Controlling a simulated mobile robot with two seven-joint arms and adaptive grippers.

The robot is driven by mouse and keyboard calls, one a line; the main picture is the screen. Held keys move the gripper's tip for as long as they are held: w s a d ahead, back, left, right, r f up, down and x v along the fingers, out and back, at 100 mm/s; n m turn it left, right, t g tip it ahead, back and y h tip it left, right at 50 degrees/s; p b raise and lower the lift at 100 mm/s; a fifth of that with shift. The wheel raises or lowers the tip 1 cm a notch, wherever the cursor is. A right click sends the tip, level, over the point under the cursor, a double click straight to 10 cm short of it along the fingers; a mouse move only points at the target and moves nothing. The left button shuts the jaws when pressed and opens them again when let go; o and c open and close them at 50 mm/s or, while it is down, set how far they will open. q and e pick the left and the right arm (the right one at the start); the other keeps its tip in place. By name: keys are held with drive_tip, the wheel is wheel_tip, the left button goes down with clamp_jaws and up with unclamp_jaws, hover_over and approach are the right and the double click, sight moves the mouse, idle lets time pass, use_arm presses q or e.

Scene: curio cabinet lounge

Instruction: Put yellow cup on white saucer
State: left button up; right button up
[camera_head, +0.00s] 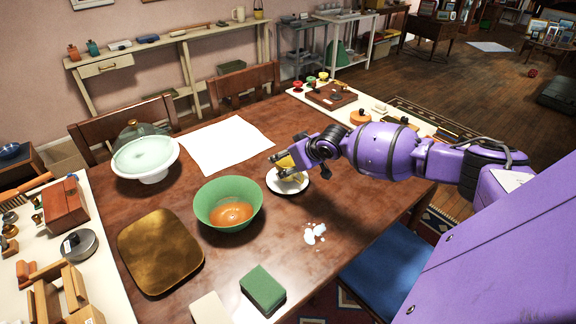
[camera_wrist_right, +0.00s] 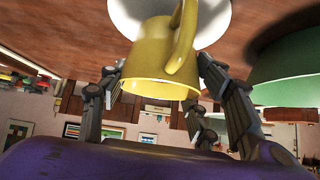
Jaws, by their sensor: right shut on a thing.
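The yellow cup (camera_head: 288,162) is held by my right gripper (camera_head: 281,167) over the white saucer (camera_head: 291,189), at the middle of the brown table. In the right wrist view the yellow cup (camera_wrist_right: 152,50) sits between the fingers of my right gripper (camera_wrist_right: 160,88), with its handle facing the camera. The white saucer (camera_wrist_right: 214,22) shows just beyond the cup's base. I cannot tell whether the cup touches the saucer. The fingers hide part of the cup in the head view. My left gripper is not in view.
A green bowl (camera_head: 212,205) with orange contents stands close left of the saucer. White crumpled bits (camera_head: 315,233) lie in front. A green block (camera_head: 262,288), a gold tray (camera_head: 160,250), a white stand (camera_head: 154,172) and a white sheet (camera_head: 226,144) are also on the table.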

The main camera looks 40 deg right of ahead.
drive_tip(key=shift+w+f, duration=0.1)
drive_tip(key=shift+f, duration=0.7)
drive_tip(key=o, duration=1.3)
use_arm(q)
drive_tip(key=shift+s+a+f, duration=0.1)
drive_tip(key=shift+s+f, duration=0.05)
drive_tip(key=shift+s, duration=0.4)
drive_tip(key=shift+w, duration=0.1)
